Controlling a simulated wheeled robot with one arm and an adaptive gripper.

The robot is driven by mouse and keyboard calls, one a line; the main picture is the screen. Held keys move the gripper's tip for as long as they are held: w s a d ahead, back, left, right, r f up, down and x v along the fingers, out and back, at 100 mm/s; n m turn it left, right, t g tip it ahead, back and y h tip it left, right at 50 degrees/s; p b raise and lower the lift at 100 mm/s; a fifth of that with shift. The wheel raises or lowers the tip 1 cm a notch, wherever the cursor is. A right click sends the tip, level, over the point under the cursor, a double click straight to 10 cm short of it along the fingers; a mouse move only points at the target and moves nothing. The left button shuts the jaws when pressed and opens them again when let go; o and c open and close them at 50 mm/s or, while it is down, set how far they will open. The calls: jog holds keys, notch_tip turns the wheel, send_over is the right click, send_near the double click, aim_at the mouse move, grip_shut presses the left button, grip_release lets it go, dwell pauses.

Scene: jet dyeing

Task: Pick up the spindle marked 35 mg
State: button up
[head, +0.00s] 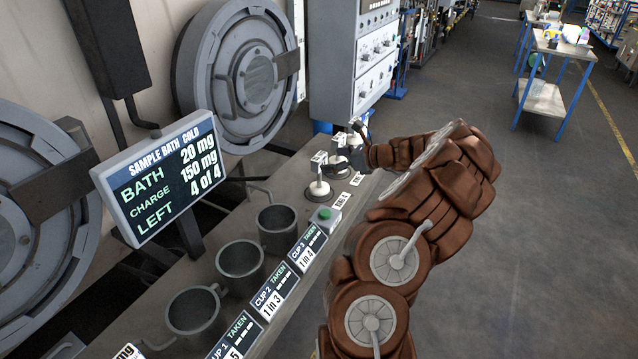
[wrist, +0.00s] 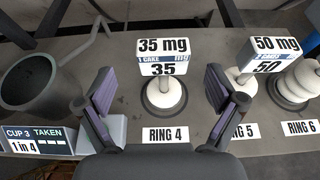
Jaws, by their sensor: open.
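The spindle marked 35 mg (wrist: 165,94) stands upright at the RING 4 label in the wrist view. It has one white cake on a dark round base, and its card reads 35 mg, 1 cake. In the head view, the nearest spindle (head: 319,189) on the bench appears to be the same one. My gripper (wrist: 160,84) is open and empty. Its two purple-padded fingers frame the 35 mg spindle left and right, apart from it in the picture. In the head view my gripper (head: 357,137) is above the bench, near the farther spindles.
A spindle marked 50 mg (wrist: 297,80) with stacked white cakes stands right of it. A white cake (wrist: 243,83) is partly hidden behind my right finger. Cup 3 (wrist: 40,85) is left. A display (head: 160,176) stands over the bench. The aisle floor (head: 545,220) is clear.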

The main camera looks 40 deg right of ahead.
aim_at(323, 161)
jog(key=shift+p+x, duration=0.95)
jog(key=shift+x, duration=1.75)
jog(key=shift+d, duration=0.2)
jog(key=shift+c, duration=0.2)
grip_shut()
